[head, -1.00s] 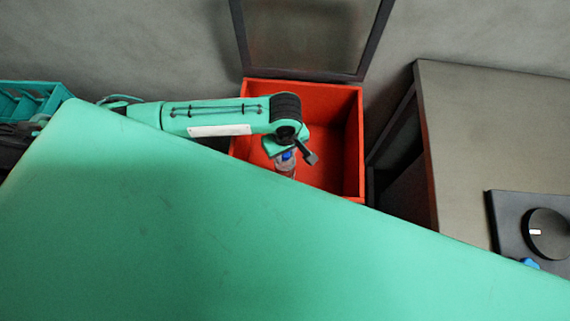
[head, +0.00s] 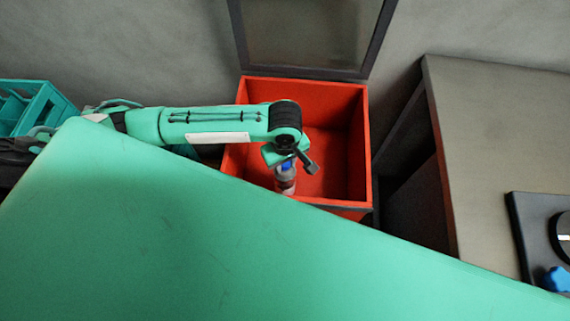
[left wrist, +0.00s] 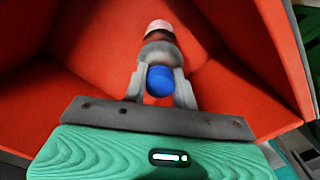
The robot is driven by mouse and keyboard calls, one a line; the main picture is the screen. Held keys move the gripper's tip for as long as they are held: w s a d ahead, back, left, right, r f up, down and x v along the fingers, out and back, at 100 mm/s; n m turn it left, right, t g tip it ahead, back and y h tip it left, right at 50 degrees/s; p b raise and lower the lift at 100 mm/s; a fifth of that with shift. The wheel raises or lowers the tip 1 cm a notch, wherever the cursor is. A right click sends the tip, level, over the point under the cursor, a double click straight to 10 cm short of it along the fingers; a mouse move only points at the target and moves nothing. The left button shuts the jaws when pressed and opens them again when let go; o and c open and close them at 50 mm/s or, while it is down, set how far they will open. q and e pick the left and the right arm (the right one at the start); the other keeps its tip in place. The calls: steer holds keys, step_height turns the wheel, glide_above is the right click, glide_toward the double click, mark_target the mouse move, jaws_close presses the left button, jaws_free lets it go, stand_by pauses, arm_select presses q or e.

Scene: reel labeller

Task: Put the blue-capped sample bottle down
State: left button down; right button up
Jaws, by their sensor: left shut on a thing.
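The blue-capped sample bottle (head: 286,181) is held by my left gripper (head: 287,167) inside the open red box (head: 369,140). In the left wrist view, my left gripper (left wrist: 161,88) has its two grey fingers closed around the bottle near its blue cap (left wrist: 160,81). The bottle's pinkish far end (left wrist: 160,26) points away from the wrist, toward the red inside of the box (left wrist: 225,90). I cannot tell whether the bottle touches the box floor. My right gripper is not in view.
A large green surface (head: 180,230) fills the foreground and hides the box's near left part. A grey table (head: 490,150) stands at the right with a black device (head: 530,235) and a blue knob (head: 558,279). A teal crate (head: 40,105) is at the left.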

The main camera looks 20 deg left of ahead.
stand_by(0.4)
arm_select(q)
steer(key=shift+f, duration=0.1)
steer(key=c, duration=1.1)
jaws_free()
